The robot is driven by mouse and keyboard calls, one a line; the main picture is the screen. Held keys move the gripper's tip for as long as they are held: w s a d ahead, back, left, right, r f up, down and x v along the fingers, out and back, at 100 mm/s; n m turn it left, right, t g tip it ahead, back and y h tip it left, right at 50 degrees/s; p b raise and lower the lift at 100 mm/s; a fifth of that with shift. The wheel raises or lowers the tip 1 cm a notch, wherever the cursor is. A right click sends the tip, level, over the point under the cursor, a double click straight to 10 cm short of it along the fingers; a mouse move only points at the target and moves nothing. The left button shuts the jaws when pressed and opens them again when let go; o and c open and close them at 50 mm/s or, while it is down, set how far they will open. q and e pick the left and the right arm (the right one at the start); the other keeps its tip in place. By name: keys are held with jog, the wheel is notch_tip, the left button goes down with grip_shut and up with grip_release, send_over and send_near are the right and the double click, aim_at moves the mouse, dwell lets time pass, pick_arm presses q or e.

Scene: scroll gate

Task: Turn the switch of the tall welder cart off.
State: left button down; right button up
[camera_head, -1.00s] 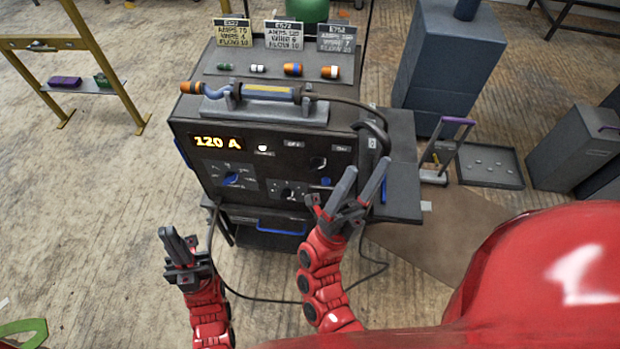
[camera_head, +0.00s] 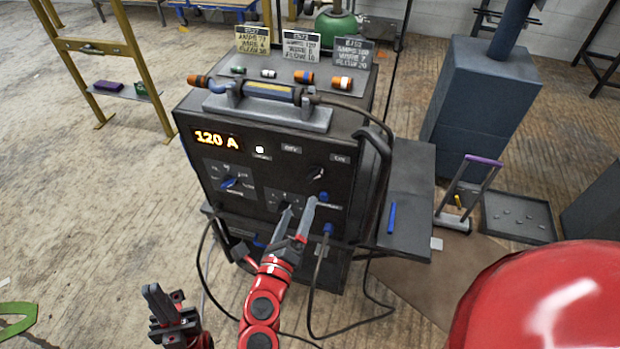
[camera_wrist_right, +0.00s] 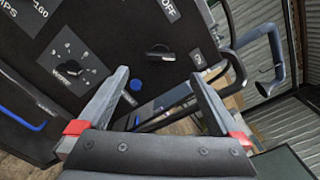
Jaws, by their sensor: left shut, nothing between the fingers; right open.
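The tall welder cart (camera_head: 185,150) stands in the middle of the head view, its front panel facing me. The display (camera_head: 216,138) glows 120 A and a small white lamp (camera_head: 260,150) is lit. A black rotary switch (camera_head: 316,172) sits below the OFF and ON labels; it also shows in the right wrist view (camera_wrist_right: 160,53). I cannot surely tell which label it points to. My right gripper (camera_head: 297,206) is open and empty before the lower panel, below the switch, and its fingers show in the wrist view (camera_wrist_right: 158,78). My left gripper (camera_head: 163,293) is shut and empty, low at left.
Other knobs (camera_head: 229,183) and a blue connector (camera_head: 327,228) with a cable are on the cart front. A side shelf (camera_head: 410,190) juts out right. Coloured nozzles (camera_head: 304,77) and cards (camera_head: 300,45) are on top. Open floor (camera_head: 80,210) lies left.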

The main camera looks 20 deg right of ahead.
aim_at(311, 178)
jog(key=p+x, duration=0.1)
jog(key=x, duration=0.9)
jog(key=shift+w+d, duration=0.1)
jog(key=shift+d, duration=0.05)
jog(key=shift+c, duration=0.2)
jog(key=c, duration=1.3)
jog(key=shift+c, duration=0.2)
